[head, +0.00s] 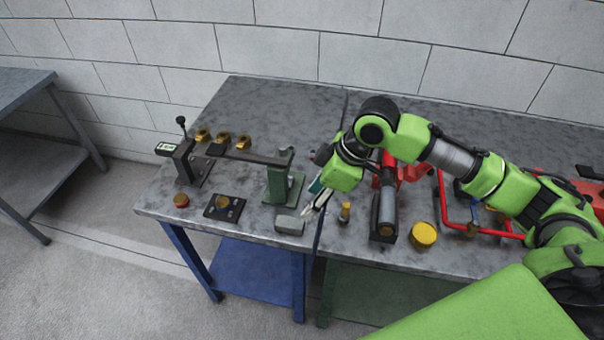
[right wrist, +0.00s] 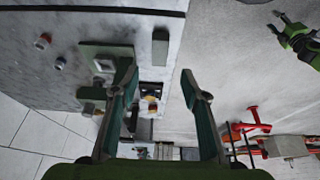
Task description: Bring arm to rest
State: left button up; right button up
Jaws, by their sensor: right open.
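My right arm reaches in from the right in the head view. Its green and black right gripper (head: 318,197) is over the workbench near the seam between its two halves, fingers angled down-left. In the right wrist view the two teal fingers of the right gripper (right wrist: 157,84) stand wide apart, with nothing held between them. A green stand (head: 281,186) with a long bar is just left of the gripper in the head view. A small brass and yellow piece (head: 345,212) is just right of the fingers. My left gripper does not show in the head view.
The grey bench (head: 275,95) carries a black plate (head: 224,207), a red button (head: 181,200), a grey block (head: 289,225), a yellow cap (head: 423,236) and red piping (head: 446,205). The bench's back strip is clear. A second table (head: 28,88) stands at left.

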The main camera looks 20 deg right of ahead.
jog(key=s+a+f+m+t, duration=0.1)
jog(key=s+a+f+m, duration=0.1)
jog(key=s+a+f, duration=0.65)
jog(key=s+d+f+m+h, duration=0.35)
jog(key=s+d+m, duration=0.45)
jog(key=s, duration=0.5)
notch_tip(320, 180, down, 29)
jog(key=s+d+n+g+b, duration=0.1)
jog(key=s+b, duration=0.1)
jog(key=s+d+f+g+b, duration=0.1)
jog(key=s+d+f, duration=0.2)
jog(key=s+f, duration=1.3)
jog(key=shift+s+f+g+b, duration=0.3)
jog(key=shift+f, duration=0.5)
